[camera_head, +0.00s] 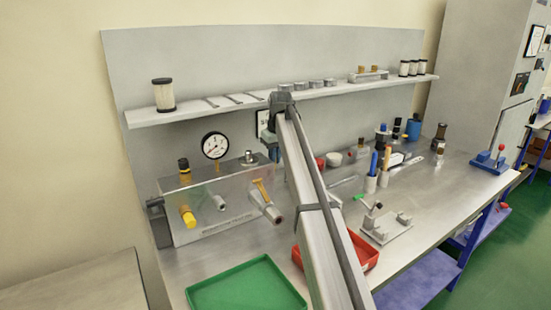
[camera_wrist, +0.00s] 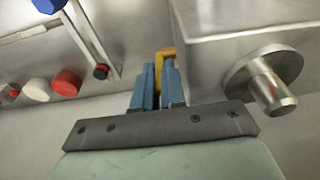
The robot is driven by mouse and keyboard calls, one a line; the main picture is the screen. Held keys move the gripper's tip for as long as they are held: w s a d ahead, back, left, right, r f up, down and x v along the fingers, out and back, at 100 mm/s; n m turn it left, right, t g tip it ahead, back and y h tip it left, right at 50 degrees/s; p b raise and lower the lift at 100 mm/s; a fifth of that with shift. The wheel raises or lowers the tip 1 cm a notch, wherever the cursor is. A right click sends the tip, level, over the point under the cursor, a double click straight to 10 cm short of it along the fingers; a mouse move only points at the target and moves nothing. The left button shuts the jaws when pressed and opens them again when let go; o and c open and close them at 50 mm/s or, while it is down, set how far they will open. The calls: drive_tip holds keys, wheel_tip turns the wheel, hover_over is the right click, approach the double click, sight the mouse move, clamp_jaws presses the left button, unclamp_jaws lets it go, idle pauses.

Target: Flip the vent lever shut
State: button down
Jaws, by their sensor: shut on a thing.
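In the wrist view, the blue fingers of my gripper (camera_wrist: 167,78) are shut on a yellow lever (camera_wrist: 166,56), which shows between and just beyond their tips. It sits close beside the edge of the grey metal box (camera_wrist: 230,22). In the head view, my arm and wrist cover the gripped spot at the box's right end, so the fingertips are hidden. A yellow lever (camera_head: 261,188) shows on the front right valve of the box (camera_head: 185,226); I cannot tell if it is the gripped one.
A round metal fitting (camera_wrist: 268,78) stands close to the right of my fingers. A green tray (camera_head: 245,285) and a red tray (camera_head: 368,257) lie in front. A shelf (camera_head: 225,103) runs above. Red and white caps (camera_wrist: 66,83) lie to the left.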

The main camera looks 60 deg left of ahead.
drive_tip(key=shift+a, duration=0.1)
drive_tip(key=c, duration=1.5)
unclamp_jaws()
drive_tip(key=r, duration=0.4)
drive_tip(key=d+r, duration=0.1)
drive_tip(key=r, duration=0.4)
drive_tip(key=d+r, duration=0.1)
drive_tip(key=r, duration=0.3)
drive_tip(key=shift+d+r, duration=0.1)
drive_tip(key=shift+r, duration=0.25)
